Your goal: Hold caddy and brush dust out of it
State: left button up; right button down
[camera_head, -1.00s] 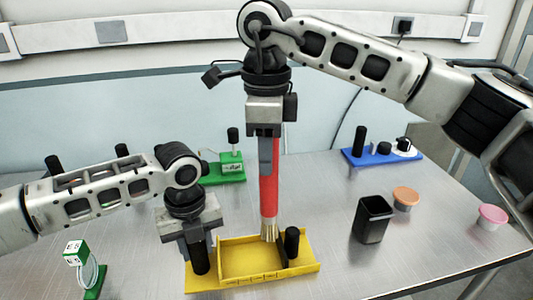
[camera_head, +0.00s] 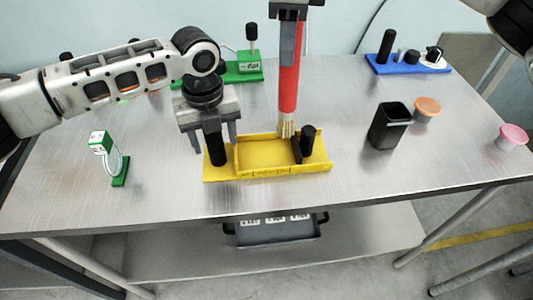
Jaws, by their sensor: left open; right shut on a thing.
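The yellow caddy (camera_head: 266,170) lies on the metal table, with a black upright post (camera_head: 216,149) at its left end and another black post (camera_head: 308,141) at its right. My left gripper (camera_head: 208,145) is open, its fingers pointing down around or just beside the left post; I cannot tell if they touch it. My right gripper (camera_head: 287,48) is shut on the red-handled brush (camera_head: 289,85), held upright. The pale bristles (camera_head: 286,129) point down at the caddy's right part, near its back wall. I cannot tell whether they touch it. No dust can be made out.
A black open bin (camera_head: 388,127) stands right of the caddy, with an orange-lidded tub (camera_head: 427,108) and a pink-lidded tub (camera_head: 512,136). A blue module (camera_head: 408,66) and green module (camera_head: 243,70) stand behind. A small green stand (camera_head: 120,170) is at left. The table front is clear.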

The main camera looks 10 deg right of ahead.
dwell(0.4)
pick_arm(q)
jog(key=shift+r, duration=3.75)
jog(key=shift+r, duration=0.1)
notch_tip(320, 180, up, 9)
